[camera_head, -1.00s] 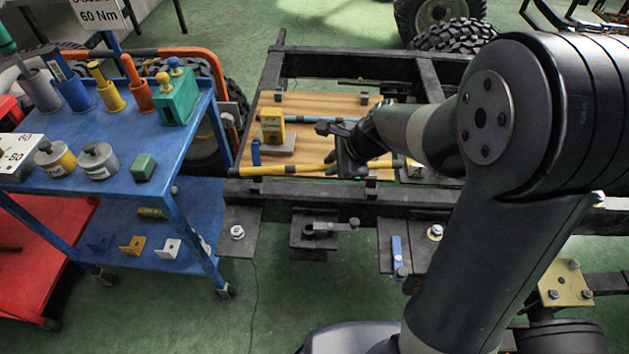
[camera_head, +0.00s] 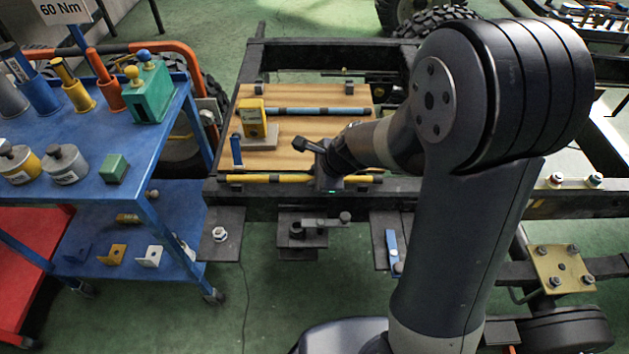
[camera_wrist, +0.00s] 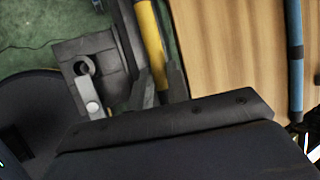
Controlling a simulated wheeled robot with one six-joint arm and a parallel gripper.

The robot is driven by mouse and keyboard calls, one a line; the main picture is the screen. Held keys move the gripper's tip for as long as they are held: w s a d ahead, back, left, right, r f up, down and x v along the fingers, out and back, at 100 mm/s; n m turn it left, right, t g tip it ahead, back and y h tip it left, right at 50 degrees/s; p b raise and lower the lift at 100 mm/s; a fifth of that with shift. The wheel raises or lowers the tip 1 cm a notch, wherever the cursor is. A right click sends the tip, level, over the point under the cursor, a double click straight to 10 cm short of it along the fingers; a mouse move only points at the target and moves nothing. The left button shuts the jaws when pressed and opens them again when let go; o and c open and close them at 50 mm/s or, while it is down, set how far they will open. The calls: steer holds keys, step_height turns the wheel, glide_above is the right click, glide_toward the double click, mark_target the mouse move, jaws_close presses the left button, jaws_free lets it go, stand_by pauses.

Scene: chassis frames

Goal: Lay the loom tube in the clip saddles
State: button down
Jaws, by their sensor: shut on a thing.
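The yellow loom tube (camera_head: 245,179), with dark bands, lies level along the near rail of the chassis frame, at the front edge of a wooden board. My gripper (camera_head: 326,182) is shut on the tube right of its middle, hiding that stretch. In the wrist view the tube (camera_wrist: 149,40) runs between my two fingers (camera_wrist: 161,88). Dark clip saddles at the near rail are hard to separate from the tube's dark bands, so I cannot tell whether the tube is seated in them.
A blue banded tube (camera_head: 315,111) lies on the wooden board (camera_head: 290,134), below two dark blocks (camera_head: 348,88). A yellow device (camera_head: 252,117) and a small blue upright piece (camera_head: 236,151) stand at the board's left. A blue cart (camera_head: 80,195) stands left of the chassis (camera_head: 395,198).

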steer(key=shift+f, duration=0.2)
steer(key=c, duration=1.6)
jaws_free()
steer(key=shift+f, duration=0.1)
steer(key=shift+s+d+r, duration=0.15)
steer(key=shift+r, duration=0.35)
steer(key=p+v, duration=0.3)
steer(key=v, duration=0.8)
steer(key=shift+s+d+p, duration=0.1)
steer(key=shift+p, duration=0.25)
